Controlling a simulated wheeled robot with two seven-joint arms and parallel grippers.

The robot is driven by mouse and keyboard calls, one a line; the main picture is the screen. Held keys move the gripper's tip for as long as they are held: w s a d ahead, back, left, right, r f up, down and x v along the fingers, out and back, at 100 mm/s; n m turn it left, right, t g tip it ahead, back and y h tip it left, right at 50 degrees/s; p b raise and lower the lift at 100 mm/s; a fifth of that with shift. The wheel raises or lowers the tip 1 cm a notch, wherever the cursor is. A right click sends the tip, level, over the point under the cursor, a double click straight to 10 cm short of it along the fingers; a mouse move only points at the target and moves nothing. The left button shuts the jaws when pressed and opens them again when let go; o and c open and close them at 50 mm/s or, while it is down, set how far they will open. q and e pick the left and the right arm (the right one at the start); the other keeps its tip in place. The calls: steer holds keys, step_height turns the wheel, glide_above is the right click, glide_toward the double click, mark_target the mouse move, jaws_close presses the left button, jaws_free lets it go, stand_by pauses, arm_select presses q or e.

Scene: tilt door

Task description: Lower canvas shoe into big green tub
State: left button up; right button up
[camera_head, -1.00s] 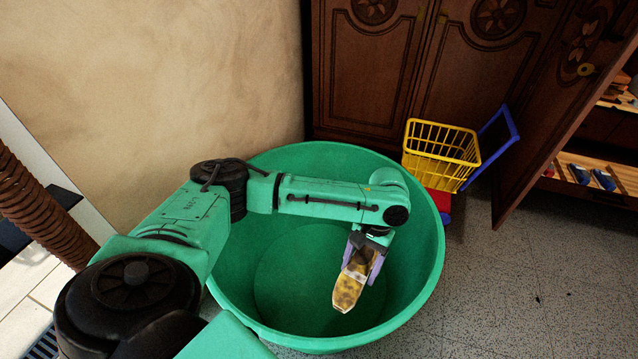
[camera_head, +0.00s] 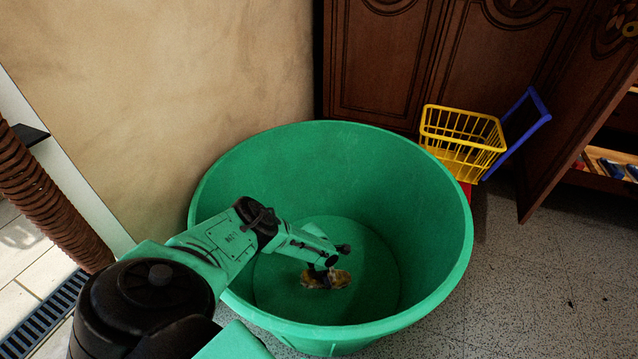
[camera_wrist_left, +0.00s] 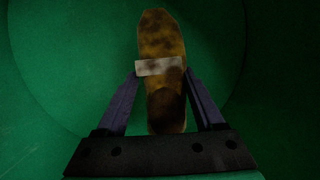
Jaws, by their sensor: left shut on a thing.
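The big green tub (camera_head: 440,215) stands on the floor, open at the top. My left arm reaches over its near left rim. My left gripper (camera_head: 318,274) is down inside the tub, low over its floor. It is shut on the canvas shoe (camera_head: 340,279), which is mottled yellow-brown. In the left wrist view the shoe (camera_wrist_left: 163,45) lies lengthwise between the two purple fingers of the gripper (camera_wrist_left: 160,75), with a pale band across it. Green tub wall surrounds it there. I cannot tell whether the shoe touches the tub floor. My right gripper is not in view.
A yellow toy cart (camera_head: 462,140) with a blue handle stands just behind the tub's right rim. A dark carved wooden cabinet (camera_head: 385,70) is behind, its door open at right. A beige wall (camera_head: 160,90) is at left. Grey floor (camera_head: 540,290) is clear at right.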

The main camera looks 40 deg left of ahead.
arm_select(q)
steer(key=a, duration=0.1)
steer(key=a+f+n, duration=0.1)
steer(key=a+n, duration=0.1)
steer(key=shift+a+f, duration=0.1)
steer(key=shift+f, duration=0.25)
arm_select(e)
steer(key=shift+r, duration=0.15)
arm_select(q)
steer(key=shift+w+d, duration=0.1)
steer(key=shift+d, duration=0.1)
step_height(320, 180, down, 4)
steer(key=b, duration=0.3)
steer(key=shift+r, duration=0.25)
step_height(320, 180, down, 4)
steer(key=b, duration=0.4)
steer(key=shift+r, duration=0.2)
steer(key=shift+f+b, duration=0.4)
steer(key=shift+f, duration=0.05)
steer(key=shift+a, duration=0.1)
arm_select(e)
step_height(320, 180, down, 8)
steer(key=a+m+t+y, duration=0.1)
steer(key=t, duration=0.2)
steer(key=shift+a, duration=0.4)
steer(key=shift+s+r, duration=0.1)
